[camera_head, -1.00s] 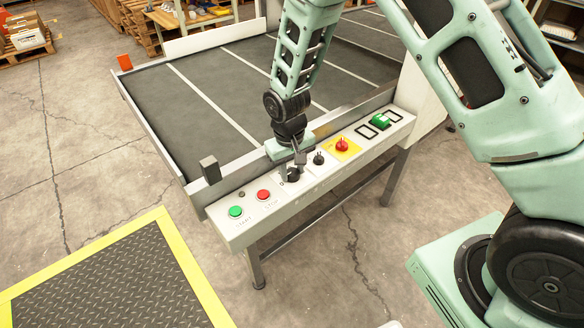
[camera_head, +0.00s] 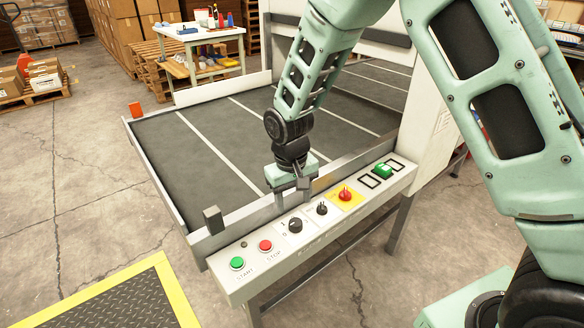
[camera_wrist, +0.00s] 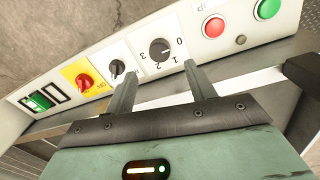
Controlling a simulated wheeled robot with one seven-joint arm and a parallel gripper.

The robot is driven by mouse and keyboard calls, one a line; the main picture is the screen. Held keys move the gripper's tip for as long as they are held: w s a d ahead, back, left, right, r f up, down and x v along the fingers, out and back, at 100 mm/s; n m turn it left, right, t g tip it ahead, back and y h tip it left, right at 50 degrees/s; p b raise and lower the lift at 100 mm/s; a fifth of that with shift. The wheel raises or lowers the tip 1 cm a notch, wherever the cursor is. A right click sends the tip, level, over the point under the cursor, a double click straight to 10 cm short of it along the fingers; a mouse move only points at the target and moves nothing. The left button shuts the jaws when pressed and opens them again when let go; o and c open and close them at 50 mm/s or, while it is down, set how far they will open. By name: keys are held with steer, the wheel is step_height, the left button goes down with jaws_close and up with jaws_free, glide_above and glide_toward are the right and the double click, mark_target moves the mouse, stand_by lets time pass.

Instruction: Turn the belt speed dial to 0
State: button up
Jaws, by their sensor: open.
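The belt speed dial (camera_head: 295,225) is a round black knob on a white plate on the sloped control panel. In the wrist view the dial (camera_wrist: 160,50) has the numbers 0 to 3 around it, with 0 on the right side. A light mark on the knob seems to face the right side, but I cannot tell the exact number. My gripper (camera_head: 293,193) is open and empty, above and behind the dial, apart from it. In the wrist view its fingers (camera_wrist: 162,88) stand apart, with the dial beyond the gap between them.
On the panel (camera_head: 320,243) are a green start button (camera_head: 237,263), a red stop button (camera_head: 265,245), a smaller black knob (camera_head: 321,208), a red switch on yellow (camera_head: 345,194) and a green rocker (camera_head: 383,171). The conveyor belt (camera_head: 210,160) behind is empty.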

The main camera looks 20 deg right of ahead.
step_height(320, 180, up, 10)
steer(key=shift+a, duration=0.25)
steer(key=shift+s, duration=0.1)
